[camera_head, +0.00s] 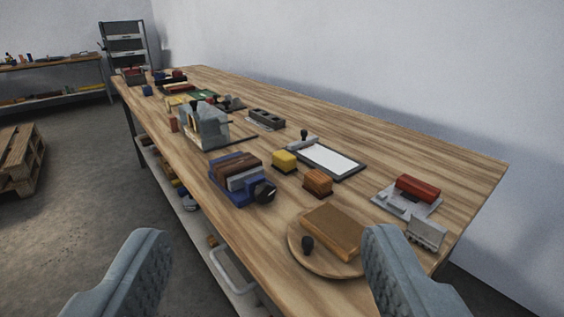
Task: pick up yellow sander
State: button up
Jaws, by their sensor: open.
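A small yellow block (284,161), which looks like the yellow sander, sits on the long wooden workbench (420,146), near the middle of the view. An orange-brown block (318,181) stands just to its right and nearer to me. A blue tool with a dark knob (239,180) stands to its left and nearer. My gripper (262,245) is open and empty, its two grey fingers wide apart at the bottom of the view. The yellow block lies beyond the fingertips, between them in the picture, and nothing touches it.
A round wooden board (298,258) with a brown block (331,232) lies nearby. A white sheet in a dark frame (330,160) lies right of the yellow block. A red-topped metal tool (416,190) is at right. A clear-and-grey device (205,128) stands at left. The bench's back strip is clear.

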aim_at(283, 161)
jog(key=i+j+z, duration=0.15)
jog(key=i+j, duration=0.35)
jog(key=i+j+z, duration=0.15)
jog(key=i+j, duration=0.3)
jog(key=j, duration=0.15)
